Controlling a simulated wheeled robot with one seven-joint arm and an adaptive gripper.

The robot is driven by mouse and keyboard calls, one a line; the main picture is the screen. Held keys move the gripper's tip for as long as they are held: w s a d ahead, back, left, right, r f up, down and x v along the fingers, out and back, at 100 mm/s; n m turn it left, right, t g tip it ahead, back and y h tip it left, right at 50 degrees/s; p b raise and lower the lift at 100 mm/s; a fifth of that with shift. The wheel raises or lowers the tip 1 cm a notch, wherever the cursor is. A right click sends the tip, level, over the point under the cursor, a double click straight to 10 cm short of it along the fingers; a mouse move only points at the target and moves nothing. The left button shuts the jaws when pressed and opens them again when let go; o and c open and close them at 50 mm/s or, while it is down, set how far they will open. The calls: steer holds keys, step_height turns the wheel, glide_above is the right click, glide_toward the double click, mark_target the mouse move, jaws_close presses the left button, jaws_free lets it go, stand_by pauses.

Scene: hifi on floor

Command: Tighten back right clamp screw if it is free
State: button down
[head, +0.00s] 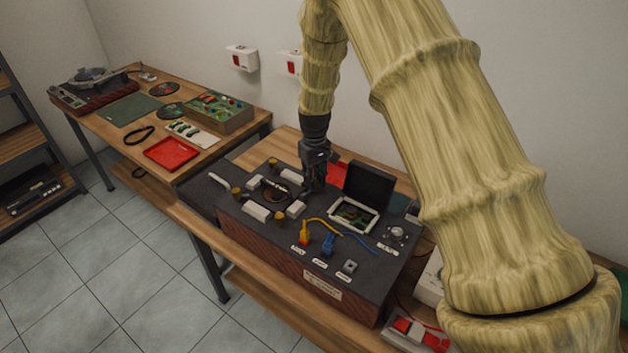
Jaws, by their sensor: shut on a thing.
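My gripper (313,187) points down at the dark top of the red-sided bench unit (322,288). Its fingers are shut where the back right clamp screw stands, and they hide that screw. Three other brass-coloured clamp screws are in view: back left (272,163), front left (236,191) and front right (281,219). A dark round part (274,190) lies between them. I cannot tell from this view how tight any screw is.
Right of my gripper are an open-lidded box with a circuit board (354,214), a yellow cable (322,223) and a blue cable (357,239). Pale blocks (257,212) stand nearby. A table at the left holds a red tray (171,153) and a turntable (91,88).

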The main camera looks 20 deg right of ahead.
steer(key=m, duration=0.5)
steer(key=shift+w+d+r+m+b, duration=0.1)
steer(key=shift+w+r+m+b, duration=0.1)
steer(key=shift+m+b, duration=0.1)
steer(key=shift+s+m, duration=0.1)
steer(key=shift+m, duration=2)
steer(key=c, duration=1.5)
jaws_free()
steer(key=shift+s+f, duration=0.1)
step_height(320, 180, up, 12)
